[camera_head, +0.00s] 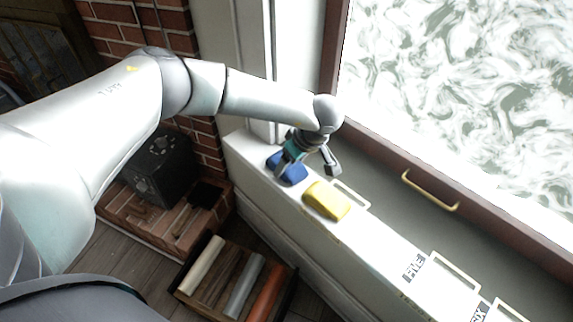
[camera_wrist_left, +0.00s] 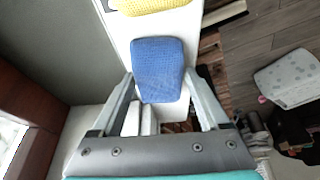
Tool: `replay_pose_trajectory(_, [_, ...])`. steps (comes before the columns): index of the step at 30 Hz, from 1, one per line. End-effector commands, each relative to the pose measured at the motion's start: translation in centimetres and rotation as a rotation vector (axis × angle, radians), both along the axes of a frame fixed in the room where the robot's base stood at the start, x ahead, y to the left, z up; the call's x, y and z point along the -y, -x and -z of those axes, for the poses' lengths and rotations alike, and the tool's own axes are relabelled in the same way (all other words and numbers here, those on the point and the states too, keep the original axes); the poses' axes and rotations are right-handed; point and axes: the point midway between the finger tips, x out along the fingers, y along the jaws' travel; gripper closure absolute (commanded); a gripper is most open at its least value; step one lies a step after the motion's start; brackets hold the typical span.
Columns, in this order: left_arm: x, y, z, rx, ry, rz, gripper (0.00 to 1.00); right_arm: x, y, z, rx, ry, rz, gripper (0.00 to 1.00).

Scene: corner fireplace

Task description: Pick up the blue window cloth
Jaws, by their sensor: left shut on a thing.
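The blue window cloth (camera_head: 293,173) lies at the far end of the white window sill, partly covered by my left gripper in the head view. My left gripper (camera_head: 308,168) reaches down over the sill there. In the left wrist view, the blue cloth (camera_wrist_left: 158,62) is a textured pad between the two fingers of my left gripper (camera_wrist_left: 159,76). The fingers are shut on its sides. Whether the cloth touches the sill is hard to tell. My right gripper is not in view.
A yellow cloth (camera_head: 327,200) lies on the sill (camera_head: 372,243) close to the blue one. A window frame with a brass handle (camera_head: 430,192) borders the sill. Pale rectangular handles sit along it. Below are a crate of rolls (camera_head: 186,290) and a black box (camera_head: 158,165) by brickwork.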

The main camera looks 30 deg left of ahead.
Motion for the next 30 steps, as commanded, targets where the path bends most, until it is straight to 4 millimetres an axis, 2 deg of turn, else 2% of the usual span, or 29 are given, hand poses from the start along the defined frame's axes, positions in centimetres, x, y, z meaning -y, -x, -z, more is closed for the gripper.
replay_pose_trajectory(1, [0.0, 0.0, 0.0, 0.0, 0.0, 0.0, 0.54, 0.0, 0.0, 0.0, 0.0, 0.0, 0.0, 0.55])
replay_pose_trajectory(7, [0.0, 0.0, 0.0, 0.0, 0.0, 0.0, 0.76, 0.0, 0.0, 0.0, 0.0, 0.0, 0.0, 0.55])
replay_pose_trajectory(20, [0.0, 0.0, -0.7, 0.001, 0.0, 0.0, 0.76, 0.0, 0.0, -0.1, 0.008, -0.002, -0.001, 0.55])
replay_pose_trajectory(26, [-0.1, -0.1, -2.6, 0.002, 0.0, 0.0, 0.76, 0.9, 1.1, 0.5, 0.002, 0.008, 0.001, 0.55])
replay_pose_trajectory(30, [0.0, -0.1, -4.9, 0.003, 0.001, -0.001, 0.76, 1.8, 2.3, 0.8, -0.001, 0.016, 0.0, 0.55])
